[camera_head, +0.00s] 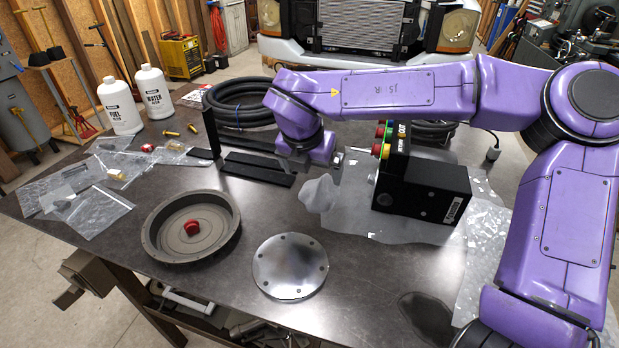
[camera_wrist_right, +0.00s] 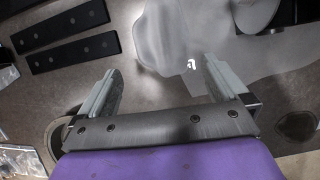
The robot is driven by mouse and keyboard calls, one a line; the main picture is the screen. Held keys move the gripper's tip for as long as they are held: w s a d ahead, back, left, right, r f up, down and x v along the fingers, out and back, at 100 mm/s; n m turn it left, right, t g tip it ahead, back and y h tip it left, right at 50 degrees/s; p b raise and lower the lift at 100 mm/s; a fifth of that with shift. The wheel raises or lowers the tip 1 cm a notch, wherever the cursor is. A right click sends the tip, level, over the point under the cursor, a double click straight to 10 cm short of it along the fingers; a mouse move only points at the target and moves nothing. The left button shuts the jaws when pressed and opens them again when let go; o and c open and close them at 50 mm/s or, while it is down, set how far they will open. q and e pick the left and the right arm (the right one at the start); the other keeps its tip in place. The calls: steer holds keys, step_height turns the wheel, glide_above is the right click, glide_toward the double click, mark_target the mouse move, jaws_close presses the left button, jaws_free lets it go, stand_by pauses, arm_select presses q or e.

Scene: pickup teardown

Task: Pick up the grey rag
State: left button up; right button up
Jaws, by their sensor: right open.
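A light grey, rumpled cloth that looks like the grey rag (camera_head: 318,194) lies on the dark table, left of the black control box. It meets a flat grey sheet (camera_head: 352,218) under the box, and I cannot tell a clear border between them. In the right wrist view the grey cloth (camera_wrist_right: 158,38) lies beyond and between the fingers. My right gripper (camera_wrist_right: 157,82) is open and empty, above the table near the cloth. In the head view its wrist hangs just behind the cloth and its fingers are mostly hidden. My left gripper is not in view.
The black control box (camera_head: 425,189) with coloured buttons stands right of the cloth. Black bars (camera_head: 258,172) lie to its left. A round metal plate (camera_head: 290,266) and a brown dish (camera_head: 158,246) lie in front. A coiled black hose (camera_head: 235,105) is behind.

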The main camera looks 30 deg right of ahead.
mark_target(319, 182)
steer(key=shift+s+d+f, duration=0.15)
steer(key=shift+d+f, duration=0.15)
steer(key=shift+f, duration=0.25)
steer(key=shift+s+d+f, duration=0.1)
steer(key=shift+d+f, duration=0.15)
steer(key=shift+f, duration=0.3)
steer(key=p+x, duration=0.1)
steer(key=x, duration=0.1)
steer(key=w+x, duration=0.1)
steer(key=x, duration=0.2)
steer(key=shift+w+d+p, duration=0.15)
steer(key=shift+d+p, duration=0.15)
steer(key=shift+p, duration=0.1)
steer(key=shift+d+f, duration=0.15)
steer(key=shift+f, duration=0.2)
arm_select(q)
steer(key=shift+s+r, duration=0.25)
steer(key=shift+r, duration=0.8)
arm_select(e)
steer(key=c, duration=0.8)
